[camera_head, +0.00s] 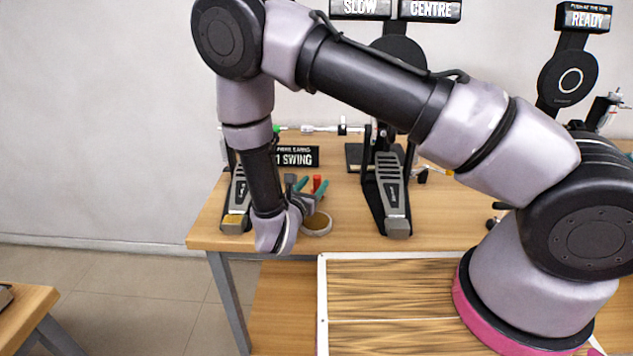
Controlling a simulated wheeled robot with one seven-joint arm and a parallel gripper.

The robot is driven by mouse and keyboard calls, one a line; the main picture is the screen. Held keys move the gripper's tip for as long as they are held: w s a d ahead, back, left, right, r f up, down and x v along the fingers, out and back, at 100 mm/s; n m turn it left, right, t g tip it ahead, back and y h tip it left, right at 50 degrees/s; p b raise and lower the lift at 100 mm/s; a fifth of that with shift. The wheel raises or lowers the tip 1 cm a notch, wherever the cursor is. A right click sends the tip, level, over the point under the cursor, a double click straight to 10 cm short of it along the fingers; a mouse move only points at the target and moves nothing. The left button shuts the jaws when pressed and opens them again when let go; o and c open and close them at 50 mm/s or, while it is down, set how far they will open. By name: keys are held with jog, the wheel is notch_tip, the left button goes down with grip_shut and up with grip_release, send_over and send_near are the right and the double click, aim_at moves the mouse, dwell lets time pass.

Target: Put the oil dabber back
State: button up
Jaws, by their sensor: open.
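My gripper (311,187) is at the end of my arm, over the left part of the wooden table, pointing toward the back. Its two teal fingertips are apart. A small red piece (316,182) shows between or just behind them; it may be the oil dabber, but it is too small to tell, and I cannot tell whether the fingers touch it. A round, shallow pale dish (317,226) with tan contents sits on the table just in front of and below the gripper. My wrist hides part of the area to its left.
Metal foot pedals (390,194) stand right of the gripper and at the left (237,205). A black "1 SWING" sign (297,157) and a horizontal rod (320,129) are behind. A white-edged wooden panel (395,300) lies in front. Table space right of the dish is clear.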

jog(key=v, duration=0.9)
jog(key=shift+s, duration=0.25)
jog(key=w+d+r+m+g+h, duration=0.2)
jog(key=d+r+m+g+h, duration=0.2)
jog(key=d+r+m+g, duration=1.25)
jog(key=s+d+r+m+t+y, duration=0.2)
jog(key=s+d+r+m+y, duration=0.1)
jog(key=r+m, duration=0.3)
jog(key=s+d+r+m+t+y, duration=0.3)
jog(key=s+d+r+m+y, duration=0.1)
jog(key=r+m, duration=0.3)
jog(key=s+d+r+m+t+y, duration=0.3)
jog(key=d+r+m+y, duration=0.1)
jog(key=r, duration=0.5)
jog(key=shift+d+r+m+y, duration=0.35)
jog(key=shift+d+m, duration=0.4)
jog(key=shift+m, duration=0.6)
jog(key=shift+s, duration=0.15)
